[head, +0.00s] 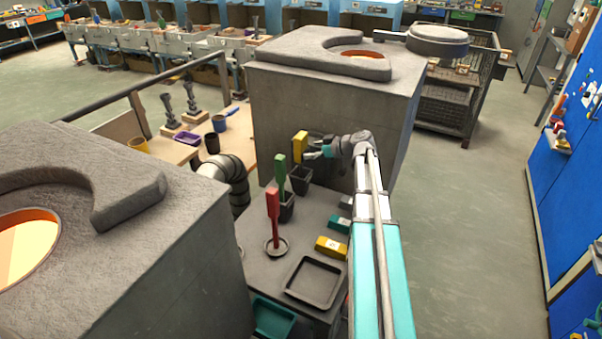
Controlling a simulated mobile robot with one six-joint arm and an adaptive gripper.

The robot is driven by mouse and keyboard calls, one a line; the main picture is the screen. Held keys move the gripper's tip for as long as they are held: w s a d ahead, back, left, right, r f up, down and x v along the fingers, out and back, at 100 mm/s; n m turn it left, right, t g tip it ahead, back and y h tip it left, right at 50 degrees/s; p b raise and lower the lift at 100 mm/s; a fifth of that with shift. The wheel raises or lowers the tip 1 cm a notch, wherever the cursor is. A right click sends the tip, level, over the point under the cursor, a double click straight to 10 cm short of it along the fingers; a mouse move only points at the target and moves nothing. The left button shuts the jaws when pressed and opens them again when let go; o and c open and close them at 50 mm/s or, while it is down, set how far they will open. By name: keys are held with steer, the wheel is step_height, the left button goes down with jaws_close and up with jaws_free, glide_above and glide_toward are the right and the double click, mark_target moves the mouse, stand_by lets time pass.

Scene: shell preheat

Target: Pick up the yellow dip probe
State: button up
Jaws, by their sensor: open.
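The yellow dip probe (300,144) shows as an upright yellow handle by the front of the far furnace block. A dark square cup (301,181) is just below it; whether the probe's lower end sits in that cup is unclear. My gripper (312,150) is open, immediately right of the yellow handle, with its fingers pointing left at it. Whether the fingers touch or straddle the handle cannot be told at this size.
A green-handled probe (280,174) stands in a dark cup and a red-handled one (273,218) in a round dish. A yellow box (331,247) and a black tray (314,282) lie on the table. Furnace blocks stand behind (335,110) and front left (150,255).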

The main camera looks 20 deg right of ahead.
mark_target(305, 149)
steer(key=shift+b+x, duration=0.7)
steer(key=shift+x, duration=1.5)
steer(key=c, duration=1)
steer(key=shift+o, duration=0.2)
steer(key=shift+r, duration=0.15)
step_height(305, 149, up, 10)
steer(key=p, duration=1)
